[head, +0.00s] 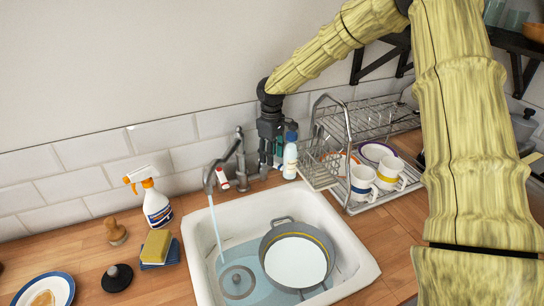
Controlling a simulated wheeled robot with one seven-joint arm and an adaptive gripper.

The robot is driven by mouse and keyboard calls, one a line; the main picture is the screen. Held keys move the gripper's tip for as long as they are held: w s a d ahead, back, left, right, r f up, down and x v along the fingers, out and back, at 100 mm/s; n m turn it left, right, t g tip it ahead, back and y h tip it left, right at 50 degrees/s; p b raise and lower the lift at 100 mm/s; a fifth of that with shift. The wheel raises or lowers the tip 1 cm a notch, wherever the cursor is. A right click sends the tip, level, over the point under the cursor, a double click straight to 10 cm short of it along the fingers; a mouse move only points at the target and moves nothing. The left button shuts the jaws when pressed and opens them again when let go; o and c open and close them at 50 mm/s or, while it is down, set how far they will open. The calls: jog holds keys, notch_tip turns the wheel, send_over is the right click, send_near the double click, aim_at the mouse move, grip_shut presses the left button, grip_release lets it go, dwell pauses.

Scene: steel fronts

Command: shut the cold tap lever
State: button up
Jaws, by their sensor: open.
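The metal tap (239,160) stands at the back of the white sink, and a stream of water (215,226) runs from its spout into the basin. A red-marked white lever (223,179) shows at the left of the tap's base. The cold lever cannot be made out clearly; the area right of the tap is largely covered by my gripper. My gripper (267,172) points down just right of the tap, close to the wall. It is open and holds nothing visible. Whether it touches a lever cannot be told.
A white bottle (290,157) stands right beside my gripper. A dish rack (350,128) with mugs is further right. A grey pot (272,238) sits in the sink (349,252). A spray bottle (156,205), sponges (156,244) and a brush (115,233) stand on the left counter.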

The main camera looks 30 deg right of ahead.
jog(key=shift+d+f, duration=0.1)
jog(key=shift+f, duration=0.25)
jog(key=shift+s+d+f, duration=0.1)
jog(key=shift+s+f, duration=0.15)
jog(key=shift+s, duration=0.5)
jog(key=shift+w+f, duration=0.5)
jog(key=shift+s+r, duration=0.2)
jog(key=shift+s, duration=0.05)
jog(key=c, duration=0.4)
grip_shut()
